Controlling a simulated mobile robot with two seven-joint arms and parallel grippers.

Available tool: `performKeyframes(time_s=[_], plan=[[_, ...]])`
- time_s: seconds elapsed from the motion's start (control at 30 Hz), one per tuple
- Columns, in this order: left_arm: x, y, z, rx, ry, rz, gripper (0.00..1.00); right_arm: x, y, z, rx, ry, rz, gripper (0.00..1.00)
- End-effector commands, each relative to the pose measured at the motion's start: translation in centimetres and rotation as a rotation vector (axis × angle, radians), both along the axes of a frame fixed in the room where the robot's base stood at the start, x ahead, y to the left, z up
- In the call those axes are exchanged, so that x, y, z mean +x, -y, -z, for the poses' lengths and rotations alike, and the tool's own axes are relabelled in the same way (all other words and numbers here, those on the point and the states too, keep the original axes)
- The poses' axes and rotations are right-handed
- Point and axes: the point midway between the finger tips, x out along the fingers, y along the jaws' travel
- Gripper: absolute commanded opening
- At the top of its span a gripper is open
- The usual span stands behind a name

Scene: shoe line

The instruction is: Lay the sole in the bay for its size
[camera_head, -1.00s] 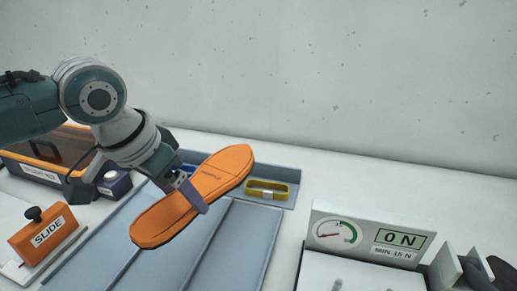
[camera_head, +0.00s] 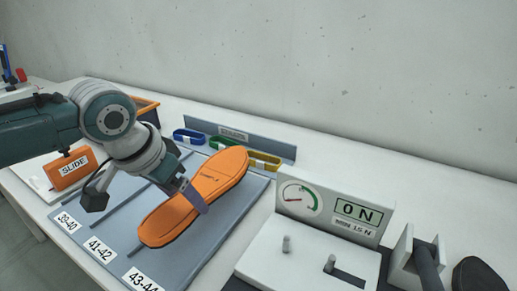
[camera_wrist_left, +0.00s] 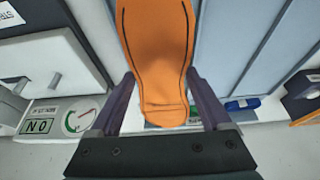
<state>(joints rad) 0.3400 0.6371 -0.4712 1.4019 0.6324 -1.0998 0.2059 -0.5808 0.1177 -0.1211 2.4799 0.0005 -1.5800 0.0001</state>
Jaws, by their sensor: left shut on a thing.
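The orange sole (camera_head: 222,172) is in my left gripper (camera_head: 194,197), which is shut across its middle. In the left wrist view the sole (camera_wrist_left: 155,45) lies between the two fingers of my left gripper (camera_wrist_left: 162,105). The sole is over the grey-blue bay tray (camera_head: 240,215), slanting from lower left to upper right; I cannot tell its height above it. The tray's front labels read 39-40 (camera_head: 67,223), 41-42 (camera_head: 101,249) and 43-44 (camera_head: 142,281). The sole hides part of the bays on the right. A size mark on the sole is too small to read. My right gripper is not in view.
Blue (camera_head: 188,136), green (camera_head: 226,143) and yellow (camera_head: 264,160) bands stand along the tray's back. An orange SLIDE block (camera_head: 72,168) is at left. A dark object (camera_head: 478,275) is at the far right.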

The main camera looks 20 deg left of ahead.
Motion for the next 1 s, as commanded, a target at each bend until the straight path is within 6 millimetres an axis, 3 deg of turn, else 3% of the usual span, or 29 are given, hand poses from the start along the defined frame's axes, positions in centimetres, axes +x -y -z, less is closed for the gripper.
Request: performKeyframes(time_s=[0.03,0.4,0.63,0.97,1.0], plan=[[0.1,0.0,1.0,0.000,0.002,0.001,0.10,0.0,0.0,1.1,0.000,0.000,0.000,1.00],[0.1,0.0,4.6,0.000,0.002,0.000,0.10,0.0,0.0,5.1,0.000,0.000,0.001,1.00],[0.1,0.0,6.3,-0.001,0.002,-0.001,0.10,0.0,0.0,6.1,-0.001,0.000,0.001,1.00],[0.1,0.0,6.5,-0.001,0.002,0.000,0.10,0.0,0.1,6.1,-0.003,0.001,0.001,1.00],[0.1,0.0,6.5,-0.001,0.002,0.000,0.83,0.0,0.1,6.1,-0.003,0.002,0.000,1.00]])
